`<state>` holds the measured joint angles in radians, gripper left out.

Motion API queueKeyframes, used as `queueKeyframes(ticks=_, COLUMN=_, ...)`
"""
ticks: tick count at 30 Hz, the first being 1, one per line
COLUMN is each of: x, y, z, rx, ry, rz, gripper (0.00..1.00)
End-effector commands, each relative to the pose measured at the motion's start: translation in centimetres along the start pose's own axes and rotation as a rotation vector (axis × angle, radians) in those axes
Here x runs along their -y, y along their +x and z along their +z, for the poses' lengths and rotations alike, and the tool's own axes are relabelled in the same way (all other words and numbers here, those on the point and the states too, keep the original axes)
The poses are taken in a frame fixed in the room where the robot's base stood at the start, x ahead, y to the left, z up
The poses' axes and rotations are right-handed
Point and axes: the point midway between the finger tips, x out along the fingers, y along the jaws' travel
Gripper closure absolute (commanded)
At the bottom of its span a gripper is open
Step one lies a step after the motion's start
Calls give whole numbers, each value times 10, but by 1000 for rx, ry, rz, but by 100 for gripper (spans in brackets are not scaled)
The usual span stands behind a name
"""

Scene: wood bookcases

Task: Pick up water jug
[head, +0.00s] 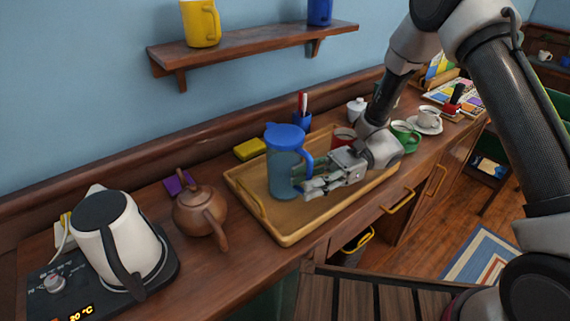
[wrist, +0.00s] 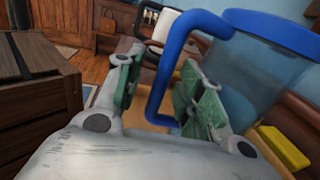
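The water jug (head: 283,168) has a see-through bluish body, a blue lid and a blue handle. It stands upright on a wooden tray (head: 290,236) in the head view. Its handle is on the right side, facing my gripper (head: 303,186). In the wrist view the jug (wrist: 250,75) fills the upper right, and its handle (wrist: 170,70) passes between the fingers of my gripper (wrist: 158,85). The fingers are apart, with gaps visible beside the handle. The fingertips partly hide the lower handle in the head view.
A red mug (head: 343,137) stands behind my gripper, and a green cup (head: 405,136) is to its right. A brown teapot (head: 200,211) and white kettle (head: 118,240) stand left of the tray. A yellow sponge-like block (head: 250,149) lies behind the jug. A shelf (head: 255,42) hangs above.

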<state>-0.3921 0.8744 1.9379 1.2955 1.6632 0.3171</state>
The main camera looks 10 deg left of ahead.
Motion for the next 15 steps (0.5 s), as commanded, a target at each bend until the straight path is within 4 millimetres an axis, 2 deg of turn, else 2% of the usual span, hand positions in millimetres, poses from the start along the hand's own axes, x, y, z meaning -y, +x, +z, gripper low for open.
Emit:
queueKeyframes(ticks=3, x=0, y=0, z=0, rx=0, ry=0, rz=0, gripper=64)
queueKeyframes(ticks=9, x=0, y=-1, z=0, rx=0, ry=-1, rz=0, gripper=100)
queueKeyframes(ticks=15, x=0, y=-1, z=0, rx=0, ry=-1, rz=0, gripper=100)
